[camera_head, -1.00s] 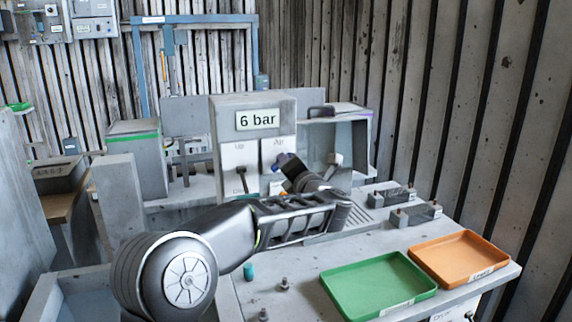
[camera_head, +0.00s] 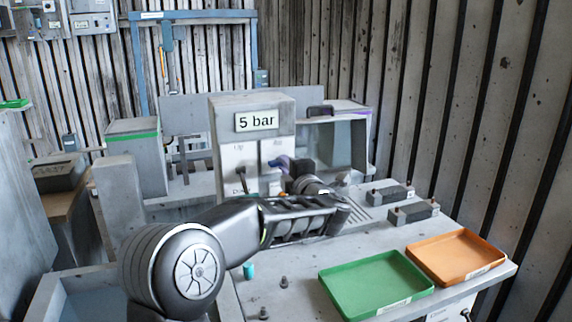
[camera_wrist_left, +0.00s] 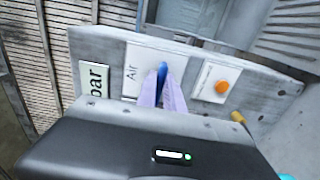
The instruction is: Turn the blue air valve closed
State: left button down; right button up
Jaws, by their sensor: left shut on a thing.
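The blue air valve (camera_wrist_left: 162,72) sits on a white plate marked "Air" (camera_wrist_left: 130,75) on the grey control housing (camera_head: 225,130). My left gripper (camera_wrist_left: 161,88) is shut on the valve handle, with its pale purple fingers on either side of it in the left wrist view. In the head view my left gripper (camera_head: 284,164) is at the Air plate, and the fingers and wrist hide most of the valve. The display (camera_head: 256,121) on the housing reads "5 bar". My right gripper is not in view.
A dark lever (camera_head: 241,178) stands on the plate left of the valve. An orange button (camera_wrist_left: 222,87) is on a plate to its right in the wrist view. A green tray (camera_head: 345,295) and an orange tray (camera_head: 425,262) lie at the table's front right, beside two grey blocks.

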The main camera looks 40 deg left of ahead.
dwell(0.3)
pick_arm(q)
jog(key=c, duration=1.5)
grip_release()
jog(key=shift+o, duration=0.2)
jog(key=shift+d, duration=0.15)
jog(key=b+v, duration=0.2)
jog(key=v, duration=0.5)
jog(key=shift+s+d, duration=0.2)
jog(key=shift+d, duration=0.05)
